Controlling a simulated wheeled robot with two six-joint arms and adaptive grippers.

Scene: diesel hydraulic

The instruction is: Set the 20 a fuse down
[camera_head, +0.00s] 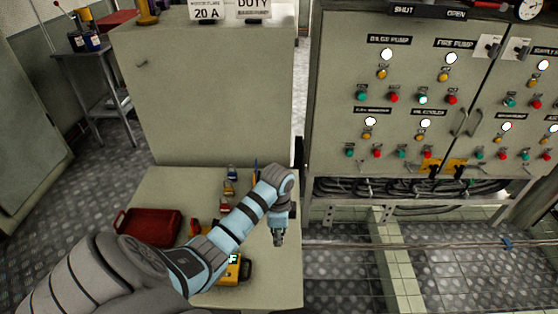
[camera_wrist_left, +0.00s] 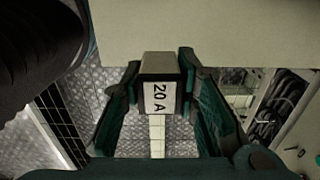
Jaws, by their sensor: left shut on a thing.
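My left gripper (camera_head: 278,238) comes in from the left and points down in front of the right part of the beige bench (camera_head: 270,285) in the head view. In the left wrist view its two green fingers (camera_wrist_left: 160,95) are shut on the 20 A fuse (camera_wrist_left: 159,64), a small dark block with a white "20 A" label. The fuse is held off any surface, with floor showing behind it. In the head view the fuse is too small to make out clearly. A "20 A" sign (camera_head: 206,12) stands on top of the beige cabinet (camera_head: 215,95). My right gripper is out of view.
On the bench are a red tray (camera_head: 150,228), padlocks (camera_head: 229,188) and a yellow meter (camera_head: 231,271), partly hidden by my arm. A switch panel (camera_head: 420,100) with lamps and buttons stands at the right. A "DUTY" sign (camera_head: 253,7) is beside the 20 A sign.

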